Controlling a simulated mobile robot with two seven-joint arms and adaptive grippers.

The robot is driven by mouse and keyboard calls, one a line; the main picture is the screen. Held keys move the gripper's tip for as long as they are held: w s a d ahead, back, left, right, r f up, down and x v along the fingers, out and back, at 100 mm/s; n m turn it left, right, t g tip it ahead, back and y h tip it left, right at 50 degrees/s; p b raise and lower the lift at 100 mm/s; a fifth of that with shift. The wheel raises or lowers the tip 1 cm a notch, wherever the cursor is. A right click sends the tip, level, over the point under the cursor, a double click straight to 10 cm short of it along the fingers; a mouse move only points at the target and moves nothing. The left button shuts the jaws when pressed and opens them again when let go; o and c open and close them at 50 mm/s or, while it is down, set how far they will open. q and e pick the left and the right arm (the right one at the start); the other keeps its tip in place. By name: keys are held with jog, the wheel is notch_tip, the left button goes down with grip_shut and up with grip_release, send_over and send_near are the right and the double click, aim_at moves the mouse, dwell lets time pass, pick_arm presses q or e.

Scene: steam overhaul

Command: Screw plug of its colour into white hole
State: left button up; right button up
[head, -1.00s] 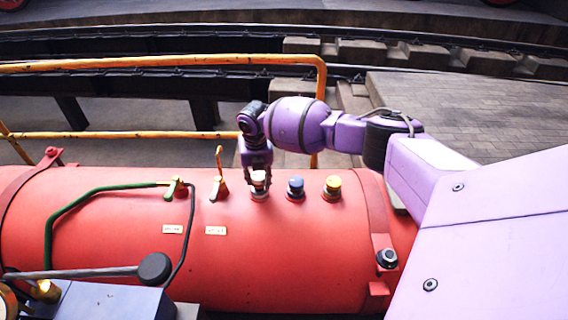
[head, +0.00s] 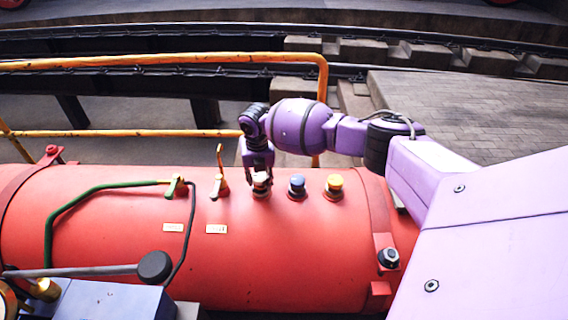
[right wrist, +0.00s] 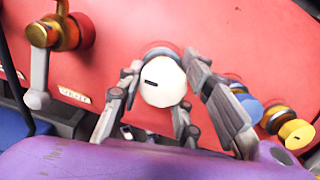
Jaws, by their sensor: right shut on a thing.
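The white plug (head: 262,179) stands upright on the red boiler, at the left end of a row with a blue plug (head: 297,181) and a yellow plug (head: 334,182). My right gripper (head: 261,184) is shut on the white plug from above. In the right wrist view the white plug's round, slotted top (right wrist: 163,82) shows between the fingers. The white hole is hidden under the plug, so I cannot tell how deep the plug sits. My left gripper is not in view.
A yellow-orange lever (head: 219,178) stands close left of my right gripper. A green pipe (head: 90,195) and another brass valve (head: 175,187) lie farther left. An orange railing (head: 180,59) runs behind the red boiler (head: 280,250).

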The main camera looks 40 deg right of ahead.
jog(key=shift+w, duration=0.1)
jog(key=shift+f, duration=0.35)
jog(key=shift+f, duration=0.1)
dwell(0.5)
jog(key=o, duration=1.3)
jog(key=shift+b, duration=0.3)
